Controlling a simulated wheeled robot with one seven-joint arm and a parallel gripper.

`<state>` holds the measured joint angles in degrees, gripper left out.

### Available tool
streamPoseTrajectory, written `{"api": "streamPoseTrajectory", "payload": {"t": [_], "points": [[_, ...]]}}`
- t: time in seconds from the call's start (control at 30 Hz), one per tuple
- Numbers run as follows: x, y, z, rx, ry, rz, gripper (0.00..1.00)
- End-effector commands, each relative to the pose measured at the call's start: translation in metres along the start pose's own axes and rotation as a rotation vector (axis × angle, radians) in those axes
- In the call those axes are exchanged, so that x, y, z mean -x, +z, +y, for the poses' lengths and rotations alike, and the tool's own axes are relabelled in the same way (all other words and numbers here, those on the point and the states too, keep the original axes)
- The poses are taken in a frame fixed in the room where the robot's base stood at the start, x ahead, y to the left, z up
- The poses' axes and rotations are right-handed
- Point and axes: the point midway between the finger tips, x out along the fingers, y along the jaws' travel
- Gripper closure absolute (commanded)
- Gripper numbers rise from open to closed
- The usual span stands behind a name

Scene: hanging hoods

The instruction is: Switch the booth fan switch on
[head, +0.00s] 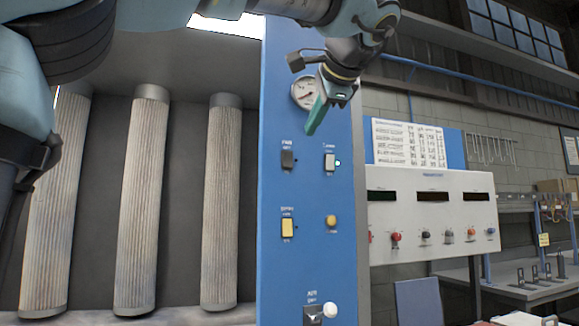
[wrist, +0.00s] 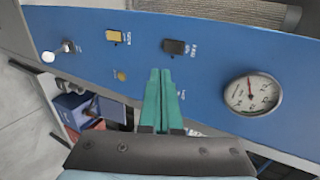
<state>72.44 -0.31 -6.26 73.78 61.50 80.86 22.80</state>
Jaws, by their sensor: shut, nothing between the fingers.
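The blue panel (head: 275,100) carries several switches. A dark rocker switch (head: 288,158) sits at its upper left, under a small label that seems to read FAN; the print is too blurred to be sure. It also shows in the wrist view as a dark rocker (wrist: 173,46), just beyond my fingertips. I cannot tell which way it is set. My gripper (head: 314,122) has teal fingers, shut and empty, pointing down in front of the panel, below the gauge and above the switches. In the wrist view its fingers (wrist: 160,74) are together, apart from the dark rocker.
A white rocker (head: 329,162) with a small light sits right of the dark one. Below are a yellow rocker (head: 287,228), a yellow button (head: 331,221) and a white-knobbed lever (head: 329,310). A round gauge (wrist: 252,94) is beside my fingers. Pleated filter tubes (head: 142,200) stand left.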

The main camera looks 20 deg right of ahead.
Motion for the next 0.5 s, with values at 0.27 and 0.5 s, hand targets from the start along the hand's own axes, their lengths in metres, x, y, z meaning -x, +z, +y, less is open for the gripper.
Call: {"api": "streamPoseTrajectory", "payload": {"t": [0.27,0.5], "points": [[0.0013,0.0008,0.001,0.002,-0.005,0.0,1.0],[-0.0032,0.0007,0.0008,0.001,-0.004,-0.001,1.0]]}}
